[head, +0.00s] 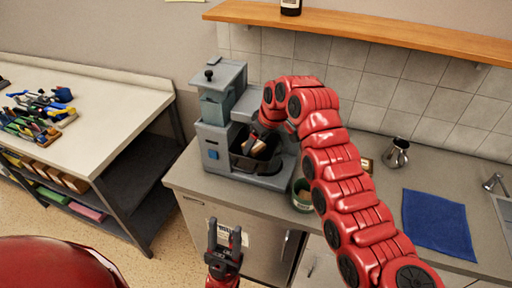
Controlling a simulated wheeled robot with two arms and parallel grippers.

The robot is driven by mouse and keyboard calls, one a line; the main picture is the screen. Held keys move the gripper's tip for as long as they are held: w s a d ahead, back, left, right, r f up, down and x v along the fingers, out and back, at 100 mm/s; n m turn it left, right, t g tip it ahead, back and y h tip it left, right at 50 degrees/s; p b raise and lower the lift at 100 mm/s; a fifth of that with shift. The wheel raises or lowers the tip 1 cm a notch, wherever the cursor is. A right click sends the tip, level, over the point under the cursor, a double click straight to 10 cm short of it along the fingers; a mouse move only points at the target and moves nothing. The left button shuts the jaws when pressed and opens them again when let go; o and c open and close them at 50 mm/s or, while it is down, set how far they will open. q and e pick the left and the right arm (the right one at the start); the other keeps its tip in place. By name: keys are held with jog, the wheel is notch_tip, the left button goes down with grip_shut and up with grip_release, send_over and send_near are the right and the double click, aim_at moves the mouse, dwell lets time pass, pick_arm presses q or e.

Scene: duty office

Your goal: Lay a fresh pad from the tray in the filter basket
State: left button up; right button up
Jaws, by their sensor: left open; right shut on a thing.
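The grey coffee machine (214,140) stands on the counter against the tiled wall. A dark, open-topped basket-like part (244,163) sits in its front. My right gripper (256,139) reaches down into this dark part; its fingers are small and partly hidden by the arm. It is shut on a small brown and pale thing (259,148), which looks like a pad, at the dark part's opening. I cannot tell whether it touches the bottom. My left gripper (225,234) is open and empty, pointing up in front of the cabinet below the counter. I cannot make out the pad tray.
A green-and-white can (302,196) stands right of the machine. A metal pitcher (397,152) and a blue cloth (439,222) lie further right, before a tap (494,183). A wooden shelf (370,33) hangs above. A workbench (88,110) with tools stands left.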

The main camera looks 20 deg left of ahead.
aim_at(259, 147)
jog(key=f, duration=0.1)
jog(key=f+p, duration=0.1)
jog(key=f, duration=0.1)
jog(key=shift+s+d, duration=0.15)
jog(key=shift+d, duration=0.05)
jog(key=shift+a, duration=0.1)
jog(key=shift+f, duration=0.15)
jog(key=shift+f, duration=0.1)
jog(key=o, duration=1.1)
jog(key=shift+c, duration=0.2)
